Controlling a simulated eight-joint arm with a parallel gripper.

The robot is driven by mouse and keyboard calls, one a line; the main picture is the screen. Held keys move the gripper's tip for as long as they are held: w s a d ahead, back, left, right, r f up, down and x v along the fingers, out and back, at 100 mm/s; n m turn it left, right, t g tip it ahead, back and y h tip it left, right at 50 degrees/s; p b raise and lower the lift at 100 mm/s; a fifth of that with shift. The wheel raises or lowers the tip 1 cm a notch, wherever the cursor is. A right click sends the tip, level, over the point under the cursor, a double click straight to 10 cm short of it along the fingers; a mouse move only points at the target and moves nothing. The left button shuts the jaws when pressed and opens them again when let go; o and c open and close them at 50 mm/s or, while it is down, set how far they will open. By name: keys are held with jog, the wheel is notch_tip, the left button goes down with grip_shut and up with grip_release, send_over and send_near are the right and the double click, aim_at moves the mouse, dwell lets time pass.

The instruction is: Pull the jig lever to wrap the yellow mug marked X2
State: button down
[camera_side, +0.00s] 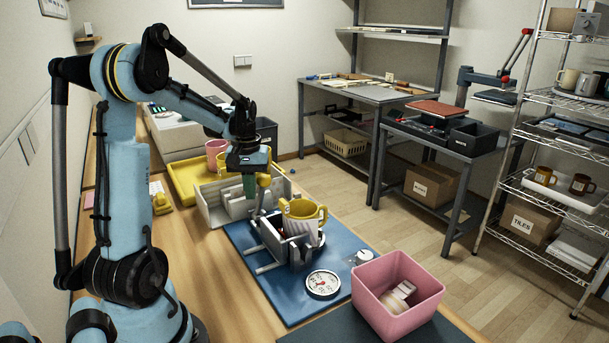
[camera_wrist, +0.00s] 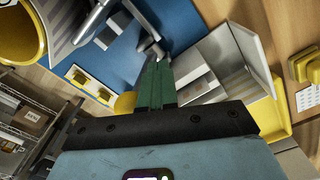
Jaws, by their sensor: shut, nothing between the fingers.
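The yellow mug (camera_side: 299,209) sits upright in the jig (camera_side: 271,238) on the blue mat (camera_side: 300,305). Striped grey material covers its lower part; no X2 mark is readable. In the wrist view the mug (camera_wrist: 22,45) is cut off at the upper left. The jig lever's yellow knob (camera_side: 264,180) stands just right of my gripper (camera_side: 249,195). A yellow piece, perhaps this knob, is partly hidden behind the fingers in the wrist view (camera_wrist: 124,104). My green fingers (camera_wrist: 154,68) are shut and empty, pointing down behind the jig; contact with the lever is unclear.
A grey divided box (camera_side: 208,205) stands close behind my gripper. A yellow tray (camera_side: 184,182) with pink and yellow mugs is farther back. A round white dial (camera_side: 323,284) lies on the mat's front. A pink bin (camera_side: 398,300) stands at front right, with pale items inside.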

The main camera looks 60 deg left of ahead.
aim_at(261, 176)
jog(key=shift+w, duration=1.6)
jog(key=shift+s+r, duration=0.2)
jog(key=shift+r, duration=0.95)
jog(key=shift+s+r, duration=0.2)
jog(key=shift+r, duration=1)
jog(key=shift+s+r, duration=0.2)
jog(key=shift+r, duration=0.95)
jog(key=shift+d, duration=0.1)
